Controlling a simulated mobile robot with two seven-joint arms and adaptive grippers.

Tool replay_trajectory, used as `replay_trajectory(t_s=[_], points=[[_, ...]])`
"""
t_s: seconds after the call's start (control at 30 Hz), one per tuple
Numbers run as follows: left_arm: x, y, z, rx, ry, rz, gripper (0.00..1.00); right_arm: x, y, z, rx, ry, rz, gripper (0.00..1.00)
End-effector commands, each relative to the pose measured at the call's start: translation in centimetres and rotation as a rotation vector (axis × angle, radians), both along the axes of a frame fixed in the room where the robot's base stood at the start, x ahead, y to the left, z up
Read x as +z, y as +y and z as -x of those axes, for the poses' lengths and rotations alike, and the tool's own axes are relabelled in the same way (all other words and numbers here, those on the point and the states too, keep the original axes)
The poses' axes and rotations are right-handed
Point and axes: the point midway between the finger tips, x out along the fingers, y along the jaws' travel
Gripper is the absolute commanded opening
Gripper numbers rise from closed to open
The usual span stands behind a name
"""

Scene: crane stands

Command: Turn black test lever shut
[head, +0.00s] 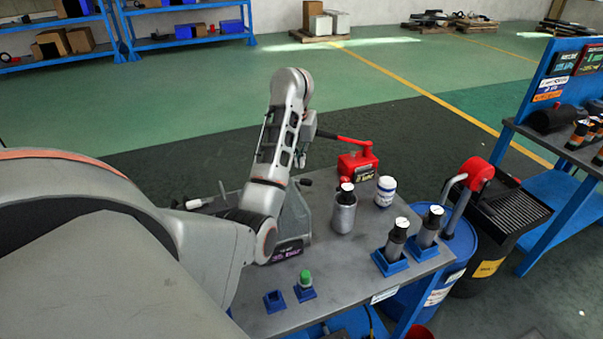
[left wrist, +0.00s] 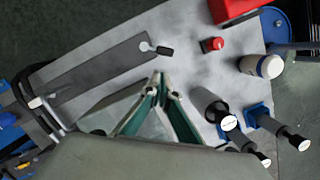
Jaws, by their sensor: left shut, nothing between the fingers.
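A small black lever (head: 304,182) sticks out at the top of a grey test unit (head: 293,220) on the bench. In the left wrist view the black lever (left wrist: 164,50) points right from a pale pivot at the end of the long grey unit (left wrist: 105,68). My left gripper (head: 301,158) hangs over the bench behind the lever, partly hidden by its arm. In the left wrist view the fingers of my left gripper (left wrist: 165,84) meet at their tips, shut and empty, just below the lever in the picture. No contact with the lever is visible. My right gripper is out of view.
A red box (head: 357,166) with a long red handle stands behind. A grey cylinder (head: 343,215), a white bottle (head: 385,191) and two cylinders in blue holders (head: 391,262) stand to the right. A green-topped piece (head: 305,279) sits at the front.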

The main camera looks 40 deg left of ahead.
Motion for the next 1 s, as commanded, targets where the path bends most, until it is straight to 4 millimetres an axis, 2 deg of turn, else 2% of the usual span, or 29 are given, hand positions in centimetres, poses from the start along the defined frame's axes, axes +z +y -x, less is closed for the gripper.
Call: replay_trajectory(t_s=[0.27,0.5,0.7,1.0], points=[[-2.4,-0.1,-0.2,-0.020,0.008,0.000,0.00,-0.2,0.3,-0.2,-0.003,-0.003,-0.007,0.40],[-6.6,0.4,-1.2,-0.018,0.007,0.000,0.00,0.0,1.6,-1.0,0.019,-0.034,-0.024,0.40],[-9.0,0.7,-1.8,-0.016,0.007,0.000,0.00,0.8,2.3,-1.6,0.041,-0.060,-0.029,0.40],[-10.0,0.9,-2.1,-0.015,0.005,-0.001,0.00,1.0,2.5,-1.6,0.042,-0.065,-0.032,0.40]])
